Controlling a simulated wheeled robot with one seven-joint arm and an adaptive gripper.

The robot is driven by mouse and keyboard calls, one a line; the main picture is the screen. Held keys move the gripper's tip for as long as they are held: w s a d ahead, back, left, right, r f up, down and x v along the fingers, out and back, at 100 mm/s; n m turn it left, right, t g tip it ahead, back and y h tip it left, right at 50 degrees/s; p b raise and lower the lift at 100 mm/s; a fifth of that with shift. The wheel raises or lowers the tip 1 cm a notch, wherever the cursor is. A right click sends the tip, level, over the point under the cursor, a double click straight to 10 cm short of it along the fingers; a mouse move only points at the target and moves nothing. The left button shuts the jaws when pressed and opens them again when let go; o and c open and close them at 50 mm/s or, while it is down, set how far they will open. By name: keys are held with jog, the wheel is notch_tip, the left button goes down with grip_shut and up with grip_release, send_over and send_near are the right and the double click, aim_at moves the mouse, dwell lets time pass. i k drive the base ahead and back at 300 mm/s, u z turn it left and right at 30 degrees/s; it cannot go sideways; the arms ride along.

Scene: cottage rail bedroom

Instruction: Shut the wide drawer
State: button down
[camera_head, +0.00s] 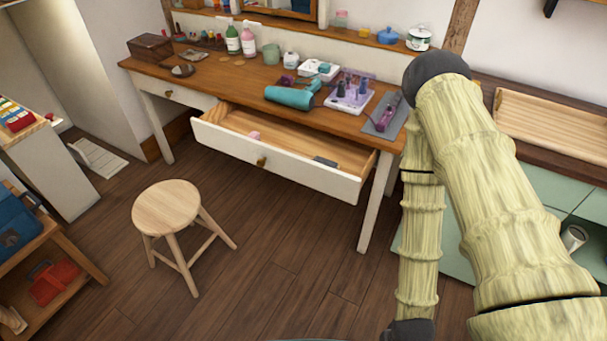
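The wide drawer (285,162) of the white dressing table stands pulled out toward the room. Its white front carries a brass knob (261,161). Inside lie a small pink item (254,135) and a dark flat item (325,161). The table's brown wooden top (240,83) lies behind and above the drawer. My arm rises at the right of the view, to the right of the drawer and apart from its front. My gripper does not show; the lower end of the arm runs out at the bottom edge.
A round wooden stool (167,207) stands on the floor in front of the drawer's left side. A teal hair dryer (291,97) and several bottles stand on the tabletop. A narrow drawer (174,95) at the left looks shut. Dark floor between stool and arm is clear.

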aim_at(226, 126)
jog(key=z, duration=0.25)
jog(key=k, duration=0.25)
jog(key=u, duration=1.1)
jog(key=i, duration=0.75)
jog(key=u, duration=0.4)
